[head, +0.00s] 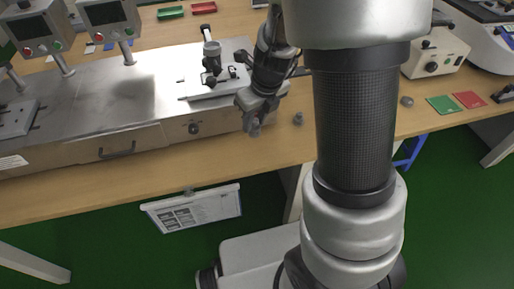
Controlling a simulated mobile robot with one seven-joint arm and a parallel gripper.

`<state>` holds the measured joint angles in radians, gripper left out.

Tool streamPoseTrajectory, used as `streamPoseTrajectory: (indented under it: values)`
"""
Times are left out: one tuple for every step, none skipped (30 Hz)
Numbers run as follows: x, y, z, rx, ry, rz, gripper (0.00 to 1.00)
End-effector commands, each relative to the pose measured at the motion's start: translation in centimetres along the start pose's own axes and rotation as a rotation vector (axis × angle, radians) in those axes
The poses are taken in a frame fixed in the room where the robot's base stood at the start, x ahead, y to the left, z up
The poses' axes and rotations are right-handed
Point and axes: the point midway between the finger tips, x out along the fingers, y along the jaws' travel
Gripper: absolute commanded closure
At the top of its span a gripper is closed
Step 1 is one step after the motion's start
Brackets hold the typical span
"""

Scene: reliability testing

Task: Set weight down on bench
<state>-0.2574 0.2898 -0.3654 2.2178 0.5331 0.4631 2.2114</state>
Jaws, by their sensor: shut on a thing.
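My gripper (254,118) points down near the front edge of the wooden bench (284,153), in front of the metal machine. It is shut on a small grey weight (254,129), which shows just below the fingers. The picture is too small to tell whether the weight touches the bench top. Another small grey weight (298,119) stands on the bench to the right of my gripper. My arm hides part of the bench on the right.
The metal machine (120,85) with a small fixture (213,82) fills the left. Two control boxes (35,30) stand behind. A grey knob-like piece (407,101), a green card (443,104) and a red card (468,100) lie to the right. Bare wood shows around the second weight.

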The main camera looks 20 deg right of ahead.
Motion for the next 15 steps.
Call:
streamPoseTrajectory:
  values:
    - [1.4,-0.1,-0.5,0.003,0.002,0.001,1.00]
    - [2.1,0.0,-0.6,0.003,0.002,0.001,1.00]
    - [2.9,-0.1,-0.9,0.002,0.003,0.001,1.00]
    - [3.5,-0.1,-1.0,0.002,0.003,0.000,1.00]
    - [3.9,-0.1,-1.1,0.003,0.002,0.001,1.00]
    - [4.4,-0.1,-1.2,0.002,0.001,0.001,1.00]
    - [4.6,-0.1,-1.3,0.001,0.001,0.001,1.00]
    - [4.8,-0.1,-1.3,0.001,0.001,0.001,1.00]
    - [5.1,-0.1,-1.4,0.001,0.001,0.000,1.00]
    - [5.4,-0.1,-1.5,0.001,0.001,0.000,1.00]
    - [5.7,-0.1,-1.6,0.001,0.001,0.000,1.00]
    - [6.2,-0.1,-1.8,0.001,0.001,0.001,1.00]
    - [6.7,-0.1,-1.9,0.002,0.002,0.001,1.00]
    - [7.2,-0.1,-2.0,0.002,0.002,0.001,1.00]
    - [7.8,-0.1,-2.2,0.001,0.001,0.001,1.00]
